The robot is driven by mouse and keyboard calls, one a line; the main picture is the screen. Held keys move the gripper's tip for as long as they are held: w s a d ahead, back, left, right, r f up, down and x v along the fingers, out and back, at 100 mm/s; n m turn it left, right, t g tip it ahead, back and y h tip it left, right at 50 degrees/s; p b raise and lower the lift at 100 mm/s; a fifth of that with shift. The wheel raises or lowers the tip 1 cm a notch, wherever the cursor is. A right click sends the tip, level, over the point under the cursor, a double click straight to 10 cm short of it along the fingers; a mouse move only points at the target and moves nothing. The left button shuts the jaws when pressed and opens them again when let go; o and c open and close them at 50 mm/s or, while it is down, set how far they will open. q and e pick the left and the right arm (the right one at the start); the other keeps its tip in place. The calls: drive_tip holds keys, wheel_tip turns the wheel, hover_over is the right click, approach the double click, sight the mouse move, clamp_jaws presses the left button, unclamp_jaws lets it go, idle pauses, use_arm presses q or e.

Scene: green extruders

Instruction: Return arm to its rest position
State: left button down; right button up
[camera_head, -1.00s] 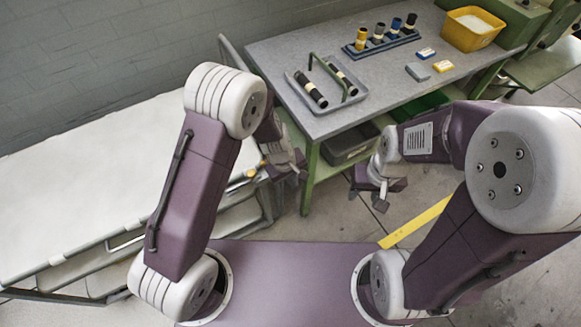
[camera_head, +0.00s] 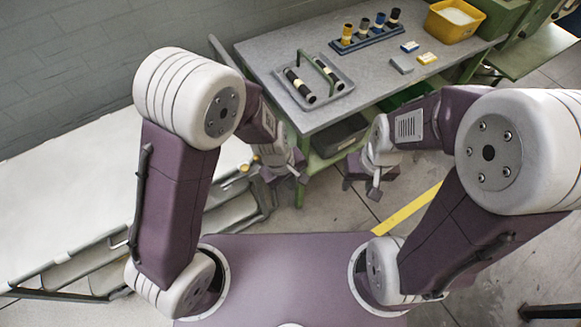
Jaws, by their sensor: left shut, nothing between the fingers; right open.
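My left arm rises from my base at the left and folds over, with the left gripper (camera_head: 284,172) hanging down in front of the table's near left leg. The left gripper is shut and empty. My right arm comes from the right, and the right gripper (camera_head: 372,185) hangs low in front of the table, open and empty. Both grippers are apart from the table and touch nothing that I can see. The fingertips are small and partly hidden by the arm links.
A grey table (camera_head: 285,57) on green legs holds a tray (camera_head: 346,92) with two dark cylinders, a blue rack (camera_head: 368,45) of several cylinders, small blocks and a yellow bin (camera_head: 454,22). A white-topped bed or cart (camera_head: 60,190) stands at left. Floor between is clear.

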use_arm(q)
drive_tip(key=w+a+r+n+t, duration=0.2)
drive_tip(key=w+a+r, duration=0.2)
drive_tip(key=a+r, duration=0.55)
drive_tip(key=s+a+f+m+g+y, duration=0.1)
drive_tip(key=s+a+f+m, duration=0.1)
drive_tip(key=s+a+m, duration=0.5)
drive_tip(key=shift+s+a+m+g+y, duration=0.35)
drive_tip(key=shift+s+a, duration=0.35)
drive_tip(key=shift+a, duration=0.4)
drive_tip(key=shift+s+r, duration=0.1)
drive_tip(key=shift+s, duration=0.05)
